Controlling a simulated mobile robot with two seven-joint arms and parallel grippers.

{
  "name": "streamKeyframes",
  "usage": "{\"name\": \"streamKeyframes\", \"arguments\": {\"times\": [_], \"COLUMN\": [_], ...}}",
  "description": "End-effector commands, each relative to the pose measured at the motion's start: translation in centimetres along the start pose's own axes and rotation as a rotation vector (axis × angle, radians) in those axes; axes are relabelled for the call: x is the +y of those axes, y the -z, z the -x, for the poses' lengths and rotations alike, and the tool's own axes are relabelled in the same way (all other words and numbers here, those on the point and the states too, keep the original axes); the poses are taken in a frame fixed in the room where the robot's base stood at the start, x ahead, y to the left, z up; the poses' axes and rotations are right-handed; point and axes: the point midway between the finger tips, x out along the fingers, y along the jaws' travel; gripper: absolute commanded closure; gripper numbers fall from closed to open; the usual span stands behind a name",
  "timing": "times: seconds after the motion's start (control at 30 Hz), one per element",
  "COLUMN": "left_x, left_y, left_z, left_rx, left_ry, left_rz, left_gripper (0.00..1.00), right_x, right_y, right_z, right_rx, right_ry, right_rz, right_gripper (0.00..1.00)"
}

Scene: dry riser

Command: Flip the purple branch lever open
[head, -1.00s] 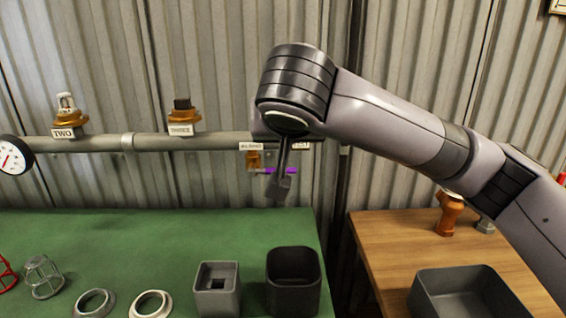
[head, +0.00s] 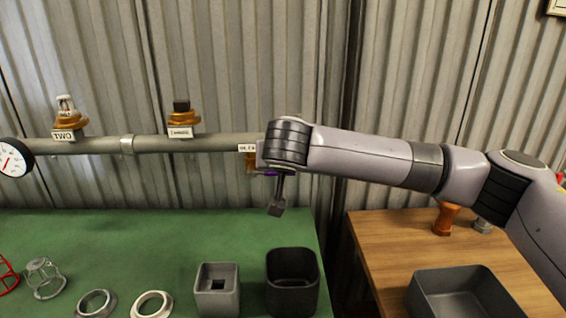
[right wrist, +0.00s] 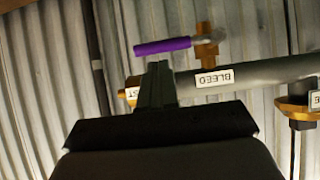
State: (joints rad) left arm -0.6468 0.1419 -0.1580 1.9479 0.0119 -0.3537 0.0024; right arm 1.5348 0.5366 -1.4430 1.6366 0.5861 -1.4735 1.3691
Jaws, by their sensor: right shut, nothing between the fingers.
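The purple branch lever (right wrist: 162,47) lies roughly level in the right wrist view, reaching left from its brass valve (right wrist: 208,45). The valve hangs on the grey pipe (right wrist: 255,73) by the BLEED label (right wrist: 215,78). In the head view only a bit of purple (head: 270,173) shows under my wrist; the rest is hidden. My right gripper (head: 276,210) is shut and empty, pointing down at the pipe's right end. In the right wrist view its fingertips (right wrist: 158,66) sit just below the lever's picture; I cannot tell whether they touch. My left gripper is out of view.
A gauge (head: 12,156) and sprinkler fittings (head: 67,118) sit along the pipe to the left. A wooden table (head: 385,235) with a tray (head: 465,292) stands right.

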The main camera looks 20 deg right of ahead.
Motion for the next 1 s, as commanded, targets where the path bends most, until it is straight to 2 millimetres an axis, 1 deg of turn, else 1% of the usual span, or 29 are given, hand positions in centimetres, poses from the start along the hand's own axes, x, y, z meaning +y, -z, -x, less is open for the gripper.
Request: {"name": "streamKeyframes", "arguments": {"times": [0.2, 0.57, 1.0], "left_x": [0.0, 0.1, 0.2], "left_y": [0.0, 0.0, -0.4], "left_z": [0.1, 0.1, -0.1], "left_rx": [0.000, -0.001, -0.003], "left_ry": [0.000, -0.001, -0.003], "left_rz": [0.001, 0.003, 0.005], "left_gripper": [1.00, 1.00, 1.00], "right_x": [0.0, 0.0, 0.0], "right_y": [-0.6, -0.7, -0.6], "right_z": [-0.6, -0.7, -1.5], "right_rx": [0.000, 0.000, 0.000], "right_ry": [0.000, 0.002, 0.035], "right_rz": [-0.001, -0.003, -0.053], "right_gripper": [1.00, 1.00, 1.00]}}
